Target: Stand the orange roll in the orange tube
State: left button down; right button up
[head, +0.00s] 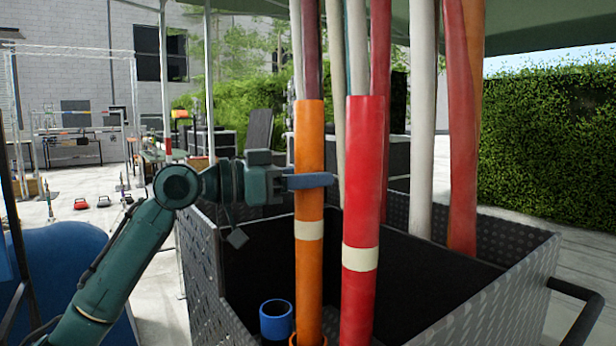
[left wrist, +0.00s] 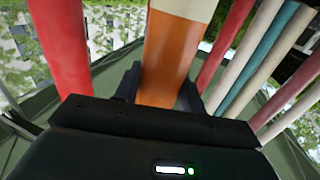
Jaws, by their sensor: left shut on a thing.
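The orange roll (head: 309,143) stands upright, with a cream band below its middle. My left gripper (head: 310,181) is shut on it above that band. In the left wrist view the roll (left wrist: 168,58) runs between the fingers (left wrist: 165,88). The rim of the orange tube (head: 296,340) shows at the bottom edge of the head view, at the foot of the roll. The roll's lower end meets this rim; I cannot tell how deep it sits inside. My right gripper is not in view.
A red roll (head: 362,200) with a cream band stands close to the right. A blue tube (head: 276,322) is left of the orange one. The dark truck bin's wall (head: 520,285) surrounds them. Several white and red rolls (head: 424,120) stand behind.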

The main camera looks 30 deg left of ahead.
pick_arm(q)
jog(key=c, duration=0.7)
grip_release()
jog(key=shift+c, duration=0.2)
jog(key=shift+f, duration=0.1)
jog(key=b+v, duration=0.5)
jog(key=v, duration=0.8)
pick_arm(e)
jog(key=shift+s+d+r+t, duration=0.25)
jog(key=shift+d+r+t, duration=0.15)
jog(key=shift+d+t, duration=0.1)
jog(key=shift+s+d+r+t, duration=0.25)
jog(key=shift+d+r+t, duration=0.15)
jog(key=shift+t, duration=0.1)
pick_arm(q)
jog(key=shift+a, duration=0.1)
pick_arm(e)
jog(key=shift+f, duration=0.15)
